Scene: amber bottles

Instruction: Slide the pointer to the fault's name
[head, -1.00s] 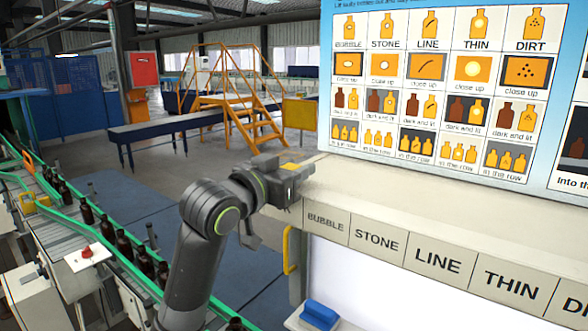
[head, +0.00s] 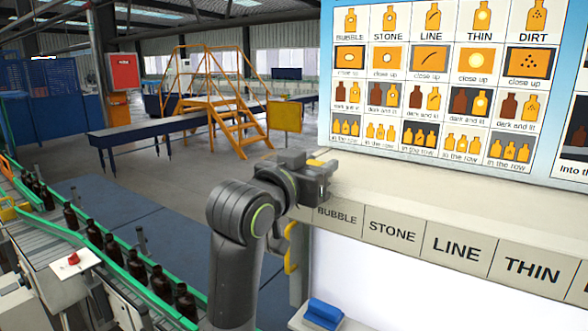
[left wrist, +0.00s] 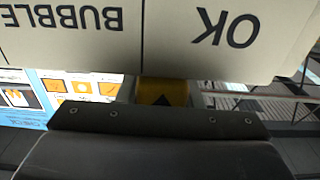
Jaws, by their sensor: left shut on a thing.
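The yellow pointer (left wrist: 162,92) with a black triangle shows in the left wrist view, between the gripper and the label strip. My left gripper (head: 318,180) is shut on it at the strip's left end; a bit of yellow shows at its top in the head view. In the left wrist view the labels are upside down: the pointer is at the OK label (left wrist: 225,30), close to the line dividing it from the BUBBLE label (left wrist: 70,20). In the head view the STONE (head: 391,231), LINE (head: 457,248) and THIN (head: 532,271) labels run rightward. My right gripper is not in view.
A fault picture board (head: 440,150) stands above the ledge (head: 430,185). A yellow handle (head: 291,250) and a blue block (head: 322,313) are below the strip. Amber bottles (head: 160,283) stand on a green-railed conveyor at the left.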

